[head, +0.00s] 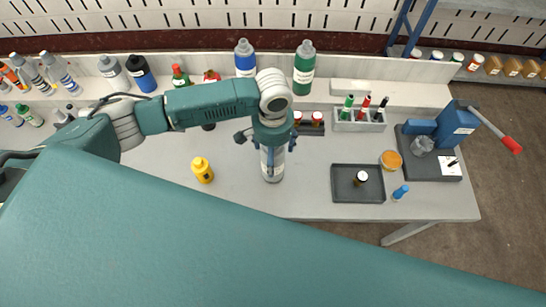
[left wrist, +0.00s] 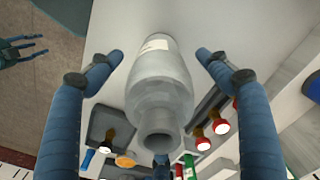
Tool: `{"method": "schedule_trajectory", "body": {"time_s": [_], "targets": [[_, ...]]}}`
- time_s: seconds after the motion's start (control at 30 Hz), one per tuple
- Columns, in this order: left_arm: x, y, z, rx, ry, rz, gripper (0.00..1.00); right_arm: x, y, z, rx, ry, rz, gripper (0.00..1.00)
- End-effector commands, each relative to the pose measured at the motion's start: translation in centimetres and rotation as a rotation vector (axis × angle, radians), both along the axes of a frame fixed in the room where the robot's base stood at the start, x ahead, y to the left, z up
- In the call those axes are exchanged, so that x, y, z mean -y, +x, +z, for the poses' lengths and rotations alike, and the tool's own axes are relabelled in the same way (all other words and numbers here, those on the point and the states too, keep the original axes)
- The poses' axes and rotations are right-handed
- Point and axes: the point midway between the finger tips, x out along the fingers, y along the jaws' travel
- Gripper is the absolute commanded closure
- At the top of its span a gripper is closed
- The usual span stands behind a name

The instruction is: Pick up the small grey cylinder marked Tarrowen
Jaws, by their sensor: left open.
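A grey cylinder with a narrow neck (head: 272,172) stands on the table's middle, largely covered from above by my left gripper (head: 272,142). In the left wrist view the grey cylinder (left wrist: 158,85) lies between the fingers of my left gripper (left wrist: 160,55), which are open, with a gap on each side. Its pale label shows, but the writing is too small to read. A dark teal claw at the upper left edge of the left wrist view looks like my right gripper (left wrist: 22,52); it is small and away from the cylinder.
A yellow bottle (head: 202,170) stands left of the cylinder. A dark tray (head: 345,193) with a small vial is to the right. Tall blue (head: 245,58) and green (head: 303,68) bottles stand at the back.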

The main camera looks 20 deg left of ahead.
Motion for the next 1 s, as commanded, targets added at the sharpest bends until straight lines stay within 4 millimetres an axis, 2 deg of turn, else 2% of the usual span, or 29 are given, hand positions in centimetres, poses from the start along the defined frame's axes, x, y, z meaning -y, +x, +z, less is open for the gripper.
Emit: {"method": "schedule_trajectory", "body": {"time_s": [0.1,0.33,0.37,0.7,1.0], "targets": [[0.00,-0.06,-1.02,-0.001,0.000,0.000,0.22,-0.02,-0.20,0.30,-0.002,0.001,0.000,0.54],[0.02,0.00,-1.26,0.002,-0.001,-0.001,0.22,-0.02,-0.34,0.22,-0.004,0.000,0.000,0.54],[0.02,-0.01,-1.26,0.001,0.000,-0.001,0.27,-0.03,-0.32,0.22,-0.004,0.000,0.000,0.54],[0.01,0.02,-1.20,0.002,-0.001,-0.001,0.94,-0.03,-0.17,0.24,-0.002,0.001,0.000,0.54],[0.05,0.12,-0.92,0.004,-0.002,-0.001,0.95,-0.03,-0.16,0.21,-0.002,0.001,0.000,0.54]]}}
